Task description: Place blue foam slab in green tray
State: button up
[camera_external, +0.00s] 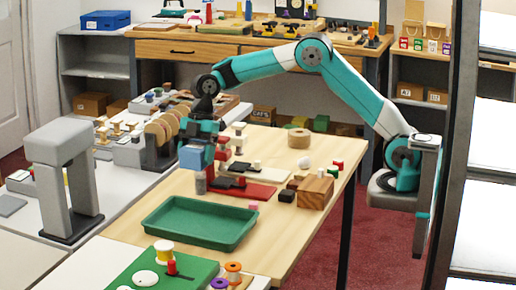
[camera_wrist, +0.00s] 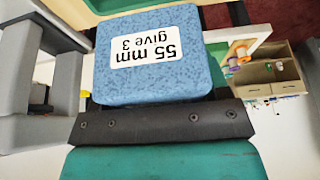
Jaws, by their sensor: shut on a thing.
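A blue foam slab (camera_wrist: 135,78) with a white label reading "55 mm give 3" fills the middle of the wrist view, the label upside down. My gripper (camera_external: 199,148) is shut on it, and the slab (camera_external: 191,157) shows as a blue block at the gripper's end in the external view. It is held above the wooden table, beyond the tray from the camera. The fingertips are mostly hidden by the slab. The green tray (camera_external: 203,243) lies flat on the table near its front left, and its visible floor is empty.
A red board (camera_external: 262,191) with a black tool lies right of my gripper. Wooden blocks (camera_external: 313,192) stand farther right. A grey arch-shaped stand (camera_external: 62,145) is at left. A green board (camera_external: 180,282) with spools is in front of the tray.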

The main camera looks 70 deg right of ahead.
aim_at(197, 231)
notch_tip(197, 231, down, 19)
jog(key=shift+p, duration=0.3)
jog(key=shift+f, duration=0.15)
jog(key=o, duration=0.9)
